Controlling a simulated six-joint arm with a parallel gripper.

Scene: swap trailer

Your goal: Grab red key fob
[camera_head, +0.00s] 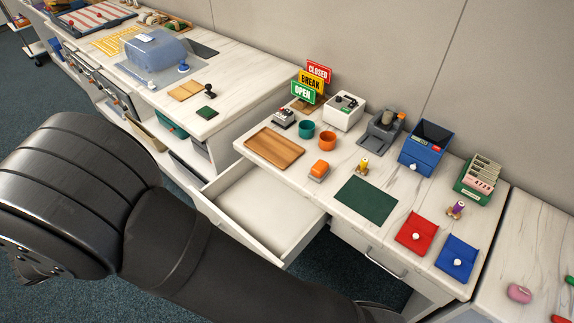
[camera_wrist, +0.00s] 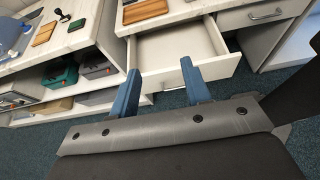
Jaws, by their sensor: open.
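A small red object (camera_head: 560,319) is cut off at the bottom right corner of the head view, on the right-hand counter. It may be the red key fob, but too little of it shows to be sure. My gripper (camera_wrist: 160,67) is open and empty in the wrist view, its two blue fingers apart. It points toward an open, empty drawer (camera_wrist: 180,50) and is well away from the red object. The fingers do not show in the head view, where only my dark arm is seen.
A pink object (camera_head: 519,293) and a green one (camera_head: 570,280) lie near the red object. A red pouch (camera_head: 416,236) and a blue pouch (camera_head: 457,260) lie on the middle counter. The open drawer (camera_head: 281,258) juts out below that counter.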

